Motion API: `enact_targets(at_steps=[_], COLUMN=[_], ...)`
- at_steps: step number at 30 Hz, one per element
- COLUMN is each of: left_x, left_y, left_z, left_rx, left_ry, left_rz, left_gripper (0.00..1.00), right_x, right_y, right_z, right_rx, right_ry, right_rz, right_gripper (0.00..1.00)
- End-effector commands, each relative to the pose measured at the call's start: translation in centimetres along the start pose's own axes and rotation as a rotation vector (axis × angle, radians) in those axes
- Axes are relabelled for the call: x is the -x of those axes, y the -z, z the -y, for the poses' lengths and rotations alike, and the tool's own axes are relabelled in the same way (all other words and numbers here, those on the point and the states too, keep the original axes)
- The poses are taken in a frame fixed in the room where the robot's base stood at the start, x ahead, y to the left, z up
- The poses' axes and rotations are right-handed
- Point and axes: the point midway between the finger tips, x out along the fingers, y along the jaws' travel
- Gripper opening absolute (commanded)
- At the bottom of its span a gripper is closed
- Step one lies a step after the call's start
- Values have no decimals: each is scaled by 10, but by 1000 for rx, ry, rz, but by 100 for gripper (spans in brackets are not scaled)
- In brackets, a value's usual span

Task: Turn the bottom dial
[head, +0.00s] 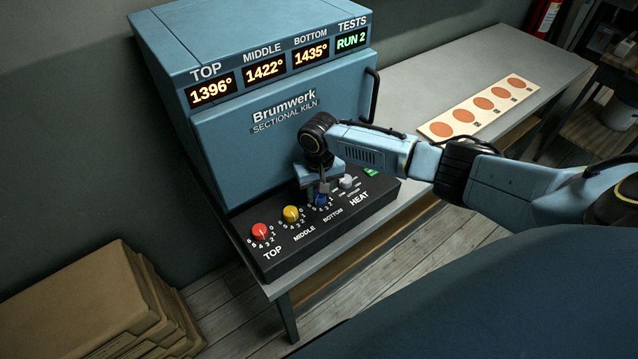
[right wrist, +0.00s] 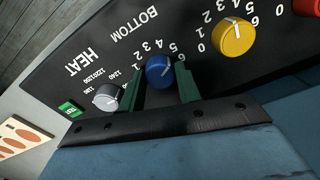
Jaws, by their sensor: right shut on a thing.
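The bottom dial is a blue knob (head: 321,200) on the kiln's sloping black control panel (head: 268,262), above the word BOTTOM. In the right wrist view the blue dial (right wrist: 160,71) sits between the two green fingers of my right gripper (right wrist: 164,84), with a pale pointer line on its face and numbers around it. My right gripper (head: 318,190) is over the panel, shut on the dial, and partly hides it in the head view. My left gripper is not in view.
The yellow middle dial (head: 291,214) and red top dial (head: 260,230) are to the left; a grey HEAT knob (head: 347,182) and green button (head: 371,172) are to the right. The kiln displays (head: 262,71) read 1396°, 1422°, 1435° and RUN 2. A card with orange discs (head: 480,107) lies on the bench.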

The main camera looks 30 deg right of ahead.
Motion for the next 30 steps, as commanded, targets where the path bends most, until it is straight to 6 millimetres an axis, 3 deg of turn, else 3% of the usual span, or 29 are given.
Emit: enact_targets(at_steps=[15, 30], left_x=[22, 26], left_y=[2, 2], left_z=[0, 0], left_rx=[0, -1], left_ry=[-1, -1], left_rz=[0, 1], left_gripper=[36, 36], right_x=[1, 0], right_y=[0, 1], right_z=[0, 0], right_rx=[421, 563], right_ry=[0, 1], right_rz=[0, -3], right_gripper=[10, 10])
